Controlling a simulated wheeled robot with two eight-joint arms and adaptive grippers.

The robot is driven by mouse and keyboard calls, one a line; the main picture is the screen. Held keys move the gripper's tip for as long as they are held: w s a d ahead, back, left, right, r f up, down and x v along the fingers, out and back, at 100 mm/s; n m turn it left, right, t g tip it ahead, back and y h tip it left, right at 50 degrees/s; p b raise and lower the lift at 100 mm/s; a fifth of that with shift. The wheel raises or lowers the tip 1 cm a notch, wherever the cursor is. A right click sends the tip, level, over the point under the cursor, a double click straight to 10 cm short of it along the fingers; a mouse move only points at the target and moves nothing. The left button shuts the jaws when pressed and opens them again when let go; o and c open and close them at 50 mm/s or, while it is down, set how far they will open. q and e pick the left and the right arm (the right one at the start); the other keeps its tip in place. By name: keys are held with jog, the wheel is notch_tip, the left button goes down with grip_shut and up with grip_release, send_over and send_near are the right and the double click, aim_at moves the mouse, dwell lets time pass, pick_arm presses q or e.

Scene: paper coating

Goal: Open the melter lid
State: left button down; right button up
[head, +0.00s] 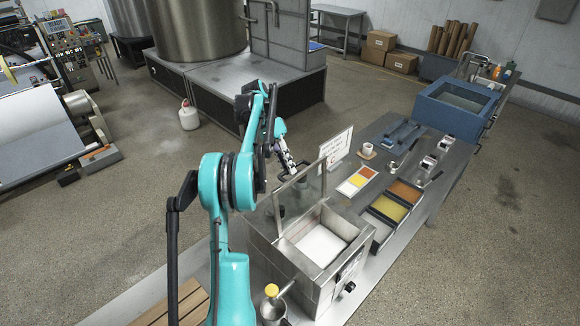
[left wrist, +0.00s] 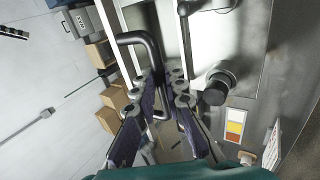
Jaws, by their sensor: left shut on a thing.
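The melter (head: 320,262) is a steel box on the bench in the head view. Its glass lid (head: 305,197) stands raised, close to upright, and the opening shows white contents (head: 321,244). My left gripper (head: 292,168) is at the lid's top edge, shut on the dark lid handle. In the left wrist view, the black bent handle (left wrist: 137,38) runs down between the fingers of my left gripper (left wrist: 164,82). The exact grip point is partly hidden by the fingers. My right gripper is not in view.
A white sign (head: 336,147) stands just behind the lid. Trays of orange and yellow material (head: 391,208), a color card (head: 357,181) and small tools lie to the right. A metal cup (head: 272,308) is at the front left of the melter.

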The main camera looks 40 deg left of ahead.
pick_arm(q)
jog(key=shift+a+f, duration=0.2)
jog(key=shift+f, duration=0.05)
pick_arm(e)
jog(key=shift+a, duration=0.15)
pick_arm(q)
jog(key=c, duration=1.9)
grip_release()
jog(key=shift+w, duration=0.1)
jog(key=shift+c, duration=0.2)
jog(key=o, duration=0.4)
jog(key=shift+w, duration=0.1)
jog(key=shift+c, duration=0.2)
jog(key=v, duration=0.7)
jog(key=shift+a+r, duration=0.2)
jog(key=shift+r, duration=0.1)
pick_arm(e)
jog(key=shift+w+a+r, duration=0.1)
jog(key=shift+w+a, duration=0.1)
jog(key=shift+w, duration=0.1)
pick_arm(q)
jog(key=shift+w+d, duration=0.1)
jog(key=shift+w, duration=0.05)
